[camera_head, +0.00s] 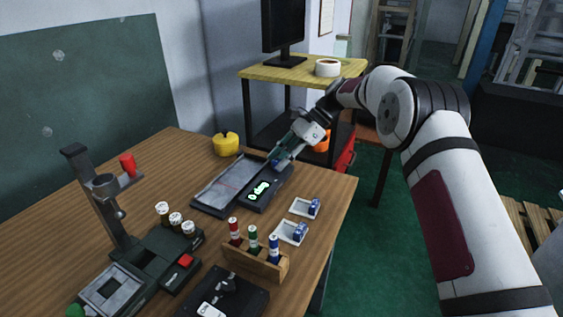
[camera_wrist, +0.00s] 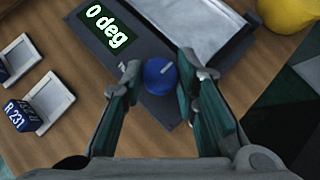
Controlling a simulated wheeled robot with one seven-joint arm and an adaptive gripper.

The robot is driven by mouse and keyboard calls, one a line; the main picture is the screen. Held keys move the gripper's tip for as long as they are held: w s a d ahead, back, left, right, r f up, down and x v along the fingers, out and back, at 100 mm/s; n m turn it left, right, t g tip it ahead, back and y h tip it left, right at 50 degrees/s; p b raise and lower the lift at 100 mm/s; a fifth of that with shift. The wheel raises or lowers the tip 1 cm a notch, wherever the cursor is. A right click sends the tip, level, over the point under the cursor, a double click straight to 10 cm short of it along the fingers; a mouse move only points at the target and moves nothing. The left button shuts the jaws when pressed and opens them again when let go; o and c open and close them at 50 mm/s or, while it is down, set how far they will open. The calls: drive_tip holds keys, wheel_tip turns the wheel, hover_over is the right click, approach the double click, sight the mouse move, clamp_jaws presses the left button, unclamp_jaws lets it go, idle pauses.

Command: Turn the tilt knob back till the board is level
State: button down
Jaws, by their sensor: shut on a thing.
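The blue tilt knob (camera_wrist: 160,75) sits on the dark control box (camera_wrist: 125,57), with a pale pointer line on its top. My gripper (camera_wrist: 159,82) is shut on the knob, one finger on each side of it. The display (camera_wrist: 107,28) on the box reads "0 deg". The grey board (camera_wrist: 190,22) lies beside the box; in the head view the board (camera_head: 224,184) looks flat. There my gripper (camera_head: 280,158) reaches down to the far end of the box, where it mostly hides the knob.
Two white trays with blue pieces (camera_head: 300,228) stand right of the box. A rack of coloured vials (camera_head: 255,258) and a dark stand with a post (camera_head: 110,215) are nearer. A yellow object (camera_head: 226,144) stands behind the board. The table's right edge is close.

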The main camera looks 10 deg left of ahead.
idle(0.4)
drive_tip(key=c, duration=1.3)
unclamp_jaws()
drive_tip(key=shift+v, duration=5.95)
drive_tip(key=shift+w+r, duration=0.1)
drive_tip(key=shift+r, duration=0.05)
